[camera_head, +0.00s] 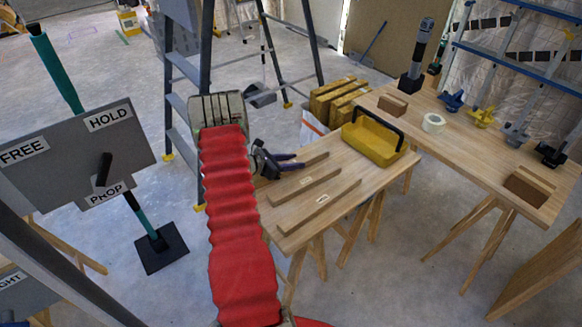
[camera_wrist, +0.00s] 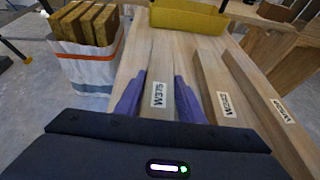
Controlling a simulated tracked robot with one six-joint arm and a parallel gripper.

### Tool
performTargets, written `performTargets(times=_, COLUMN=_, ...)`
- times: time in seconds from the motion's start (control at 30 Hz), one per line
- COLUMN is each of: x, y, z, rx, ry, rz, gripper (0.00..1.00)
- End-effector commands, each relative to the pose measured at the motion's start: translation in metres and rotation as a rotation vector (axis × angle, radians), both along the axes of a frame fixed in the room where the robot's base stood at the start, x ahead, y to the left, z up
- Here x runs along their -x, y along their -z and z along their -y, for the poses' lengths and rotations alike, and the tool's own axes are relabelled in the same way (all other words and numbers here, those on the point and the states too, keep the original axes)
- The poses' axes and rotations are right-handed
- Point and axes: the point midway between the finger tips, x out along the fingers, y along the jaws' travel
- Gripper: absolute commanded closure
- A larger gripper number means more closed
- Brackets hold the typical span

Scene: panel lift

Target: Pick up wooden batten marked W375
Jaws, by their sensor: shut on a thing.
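The batten marked W375 (camera_wrist: 158,115) is a pale wooden strip with a white label, running away from me in the wrist view. My gripper (camera_wrist: 160,80) has its two purple fingers along either side of it, shut on it. In the head view my gripper (camera_head: 292,166) is at the left end of this batten (camera_head: 314,159), and the jaws hide part of it. The batten appears at or very near the table top; I cannot tell whether it touches. Two more labelled battens (camera_wrist: 222,85) (camera_wrist: 265,95) lie to its right, their labels hard to read.
The wooden trestle table (camera_head: 350,165) also bears a yellow toolbox (camera_head: 372,143) beyond the battens. A white bag of wood blocks (camera_wrist: 85,70) stands left of it. A second bench (camera_head: 465,150) is at the right. A ladder (camera_head: 180,100) and a grey sign panel (camera_head: 70,150) stand left.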

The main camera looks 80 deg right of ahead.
Motion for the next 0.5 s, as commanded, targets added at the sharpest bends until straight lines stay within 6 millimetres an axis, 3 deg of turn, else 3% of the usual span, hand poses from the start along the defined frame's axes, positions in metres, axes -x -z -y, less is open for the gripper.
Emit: performTargets(times=0.5, x=-0.001, y=-0.011, z=0.0, rx=0.002, ry=0.0, rz=0.001, gripper=0.93)
